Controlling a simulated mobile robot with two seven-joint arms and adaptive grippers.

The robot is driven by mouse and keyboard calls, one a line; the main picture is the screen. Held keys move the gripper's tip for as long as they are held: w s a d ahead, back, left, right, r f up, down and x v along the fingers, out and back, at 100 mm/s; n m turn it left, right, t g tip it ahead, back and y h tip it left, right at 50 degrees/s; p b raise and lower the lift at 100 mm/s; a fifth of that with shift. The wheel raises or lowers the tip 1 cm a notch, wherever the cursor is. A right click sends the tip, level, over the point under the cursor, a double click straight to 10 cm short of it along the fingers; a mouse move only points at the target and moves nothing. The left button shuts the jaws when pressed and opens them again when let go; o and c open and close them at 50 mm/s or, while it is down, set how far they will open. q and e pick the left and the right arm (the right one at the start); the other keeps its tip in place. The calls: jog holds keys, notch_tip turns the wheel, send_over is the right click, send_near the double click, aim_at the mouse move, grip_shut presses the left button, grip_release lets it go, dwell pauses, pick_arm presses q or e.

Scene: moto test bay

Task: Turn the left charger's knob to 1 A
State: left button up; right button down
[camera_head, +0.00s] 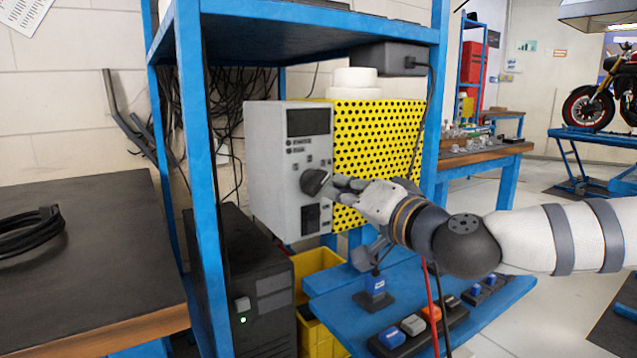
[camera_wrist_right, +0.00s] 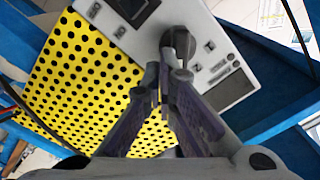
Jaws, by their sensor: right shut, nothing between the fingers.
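The charger (camera_head: 270,165) is a light grey box with a dark display, fixed against a yellow perforated panel. Its dark round knob (camera_head: 314,182) sits on the front face, below the display and small buttons. The setting it points at cannot be read. My right gripper (camera_head: 336,184) comes in from the right, its fingertips at the knob. In the right wrist view, the knob (camera_wrist_right: 179,44) shows just beyond the shut fingertips (camera_wrist_right: 168,76), with nothing held between them. Whether they touch the knob cannot be told. My left gripper is out of view.
A blue post (camera_head: 198,180) and shelf frame the charger. A black box (camera_head: 262,290) stands below left. A blue bench (camera_head: 340,290) with several switches lies below my right arm. Red and black cables hang near the wrist. A dark-topped table (camera_head: 95,280) is at left.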

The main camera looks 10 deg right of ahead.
dwell(0.5)
jog(key=shift+b+x, duration=0.3)
jog(key=shift+x, duration=0.8)
